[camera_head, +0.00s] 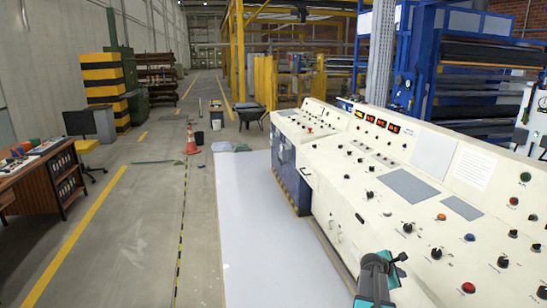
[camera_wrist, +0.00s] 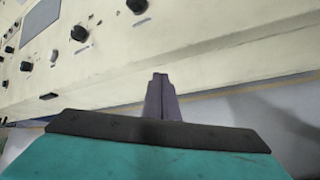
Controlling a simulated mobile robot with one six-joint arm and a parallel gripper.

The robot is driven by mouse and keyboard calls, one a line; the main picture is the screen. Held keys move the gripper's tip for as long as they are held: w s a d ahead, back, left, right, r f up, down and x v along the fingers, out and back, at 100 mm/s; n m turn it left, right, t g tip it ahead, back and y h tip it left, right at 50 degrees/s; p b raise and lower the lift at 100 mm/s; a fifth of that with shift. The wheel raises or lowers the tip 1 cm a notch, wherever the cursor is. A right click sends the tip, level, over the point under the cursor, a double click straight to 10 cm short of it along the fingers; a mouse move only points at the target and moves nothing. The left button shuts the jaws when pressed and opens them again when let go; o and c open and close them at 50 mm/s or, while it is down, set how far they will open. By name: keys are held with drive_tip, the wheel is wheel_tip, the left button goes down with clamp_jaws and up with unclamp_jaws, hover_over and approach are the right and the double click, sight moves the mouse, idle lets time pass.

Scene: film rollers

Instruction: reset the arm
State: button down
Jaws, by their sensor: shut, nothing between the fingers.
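My gripper (camera_head: 393,262) shows at the bottom of the head view, in front of the cream control console (camera_head: 345,217). Its arm is teal and dark grey. In the wrist view my gripper (camera_wrist: 160,77) has its dark fingers together, with nothing between them. The console's front panel, with black knobs (camera_wrist: 79,33) and a grey plate (camera_wrist: 40,17), lies beyond the fingertips. The fingertips look apart from the panel, but the exact gap cannot be told.
The console fills the right side, with knobs and red displays (camera_head: 375,121). A desk (camera_head: 35,180) stands at left. An orange cone (camera_head: 191,140), a wheelbarrow (camera_head: 249,115) and a bucket (camera_head: 216,122) stand farther back. The pale floor strip (camera_head: 255,220) left of the console is clear.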

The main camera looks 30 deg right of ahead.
drive_tip(key=w+a+f+n+y, duration=0.1)
drive_tip(key=w+a+f, duration=0.2)
drive_tip(key=a+f, duration=0.3)
drive_tip(key=w+a+f+n+t+y+b, duration=0.1)
drive_tip(key=w+a+f, duration=0.25)
drive_tip(key=a, duration=0.35)
drive_tip(key=w+a+f+y, duration=0.1)
drive_tip(key=w+a+f, duration=0.2)
drive_tip(key=a+f, duration=0.3)
drive_tip(key=s+a+f+y, duration=0.1)
drive_tip(key=a+f, duration=0.4)
drive_tip(key=a, duration=0.4)
drive_tip(key=s+a+f+y, duration=0.1)
drive_tip(key=a+f, duration=0.4)
drive_tip(key=a, duration=0.4)
drive_tip(key=s+a+f+m+g+y+b, duration=0.1)
drive_tip(key=s+a+f+g, duration=0.1)
drive_tip(key=s+a+f, duration=0.55)
drive_tip(key=s+a+f+m+g+y+b, duration=0.15)
drive_tip(key=s+a, duration=0.35)
drive_tip(key=a, duration=0.6)
drive_tip(key=s+a+m+g+y, duration=0.3)
drive_tip(key=s+a+m, duration=0.7)
drive_tip(key=s, duration=0.4)
drive_tip(key=shift+f+g, duration=0.35)
drive_tip(key=shift+g, duration=0.1)
drive_tip(key=shift+s, duration=0.15)
